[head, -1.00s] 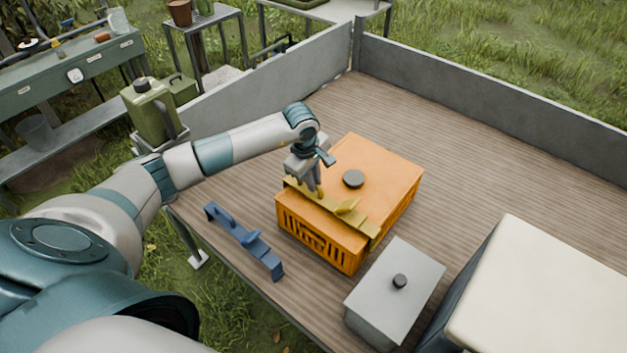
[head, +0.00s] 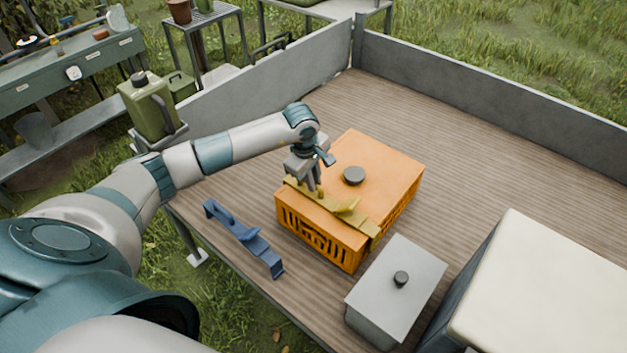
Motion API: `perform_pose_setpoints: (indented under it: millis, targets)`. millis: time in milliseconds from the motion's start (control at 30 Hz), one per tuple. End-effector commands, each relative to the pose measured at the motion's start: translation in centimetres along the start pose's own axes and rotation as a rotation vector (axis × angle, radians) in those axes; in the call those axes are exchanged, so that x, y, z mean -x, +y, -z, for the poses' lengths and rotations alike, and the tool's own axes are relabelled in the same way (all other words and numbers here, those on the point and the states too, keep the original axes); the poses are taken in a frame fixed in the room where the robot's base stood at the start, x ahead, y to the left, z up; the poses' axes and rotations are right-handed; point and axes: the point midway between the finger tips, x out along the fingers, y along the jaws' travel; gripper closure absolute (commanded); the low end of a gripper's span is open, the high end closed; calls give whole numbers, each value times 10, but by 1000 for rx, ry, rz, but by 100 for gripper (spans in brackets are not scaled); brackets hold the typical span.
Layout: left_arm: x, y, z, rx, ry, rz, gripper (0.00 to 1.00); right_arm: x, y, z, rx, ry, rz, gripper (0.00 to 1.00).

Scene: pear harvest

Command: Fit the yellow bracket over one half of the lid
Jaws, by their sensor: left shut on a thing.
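An orange crate with slotted sides (head: 326,232) stands on the wooden trailer bed, closed by a flat orange lid (head: 384,170) with a dark round knob (head: 354,176). The yellow bracket (head: 362,219) lies along the near left half of the lid, between the knob and the slotted front side. Its right end reaches the lid's edge. My left gripper (head: 316,190) points down and is shut on the bracket near its left end, hiding part of it. Whether the bracket sits fully down on the lid I cannot tell. My right gripper is not in view.
A blue bracket (head: 243,238) lies on the bed left of the crate, near the edge. A grey box with a black knob (head: 415,268) and a large cream-topped box (head: 550,295) stand at the right. The bed behind the crate is clear up to the grey side walls (head: 480,92).

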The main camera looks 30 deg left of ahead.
Motion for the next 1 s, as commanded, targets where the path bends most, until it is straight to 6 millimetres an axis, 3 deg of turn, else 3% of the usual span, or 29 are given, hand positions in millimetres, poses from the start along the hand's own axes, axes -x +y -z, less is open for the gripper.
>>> perform_pose_setpoints:
  millis: [167,200,267,667,867,1000]
  targets:
    - [0,0,0,0,0,-1,100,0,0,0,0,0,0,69]
    - [0,0,0,0,0,-1,79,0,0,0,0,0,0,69]
    - [0,0,0,0,0,-1,66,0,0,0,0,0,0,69]
    - [2,0,0,-1,0,0,66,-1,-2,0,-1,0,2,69]
    - [17,1,0,-1,1,-4,66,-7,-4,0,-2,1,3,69]
    - [37,1,1,-2,2,-5,66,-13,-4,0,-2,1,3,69]
